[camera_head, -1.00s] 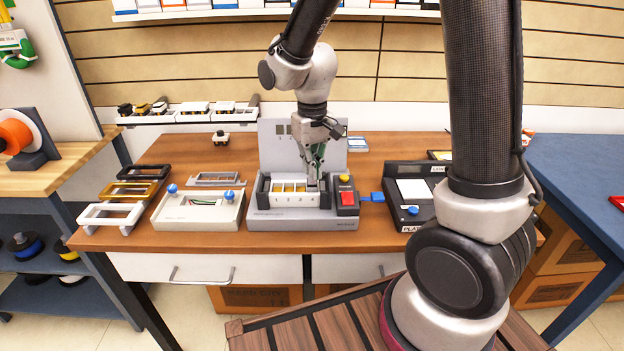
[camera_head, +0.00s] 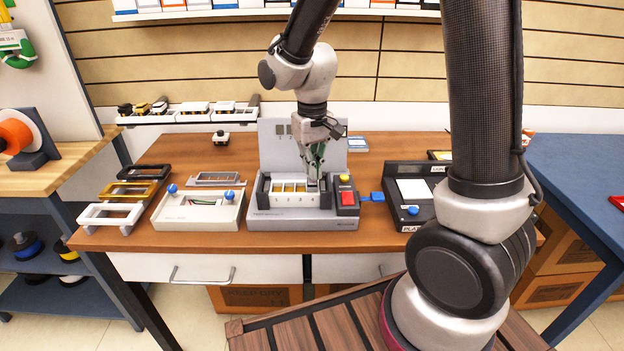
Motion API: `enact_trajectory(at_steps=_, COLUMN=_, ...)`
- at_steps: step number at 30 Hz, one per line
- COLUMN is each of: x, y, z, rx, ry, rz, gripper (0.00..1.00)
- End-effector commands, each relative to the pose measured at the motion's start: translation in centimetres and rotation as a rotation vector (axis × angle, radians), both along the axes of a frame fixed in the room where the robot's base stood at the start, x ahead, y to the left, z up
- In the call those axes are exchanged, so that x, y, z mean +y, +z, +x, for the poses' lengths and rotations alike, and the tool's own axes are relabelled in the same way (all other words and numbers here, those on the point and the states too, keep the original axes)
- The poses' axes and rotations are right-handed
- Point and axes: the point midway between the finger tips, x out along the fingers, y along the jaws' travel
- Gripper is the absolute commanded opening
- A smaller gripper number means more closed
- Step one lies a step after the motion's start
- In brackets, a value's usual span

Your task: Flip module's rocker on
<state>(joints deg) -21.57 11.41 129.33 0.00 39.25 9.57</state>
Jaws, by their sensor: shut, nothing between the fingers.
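A grey test station (camera_head: 262,224) stands on the middle of the wooden bench, with an upright grey panel (camera_head: 270,150) behind it. A module with a white numbered front (camera_head: 290,197) sits in its bay, with a row of slots on top. A red button (camera_head: 347,198) and a yellow knob (camera_head: 345,178) are at the station's right. My gripper (camera_head: 313,180) points down, shut and empty, with its tips at the right end of the module. The fingers hide that end, and I cannot tell whether they touch a rocker or how it is set.
A white box with blue knobs (camera_head: 197,212) and several frames (camera_head: 110,216) lie at the left. A dark device (camera_head: 425,205) with a white plate stands at the right, beside a blue connector (camera_head: 377,197). A small rocker part (camera_head: 221,138) lies on the bench behind.

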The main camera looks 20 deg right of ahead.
Motion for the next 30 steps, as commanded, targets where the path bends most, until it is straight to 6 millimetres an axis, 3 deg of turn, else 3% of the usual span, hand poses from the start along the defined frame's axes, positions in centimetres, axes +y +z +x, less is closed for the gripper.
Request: enact_trajectory(at_steps=30, x=0.0, y=-1.2, z=0.0, rx=0.000, ry=0.000, rz=0.000, gripper=0.00)
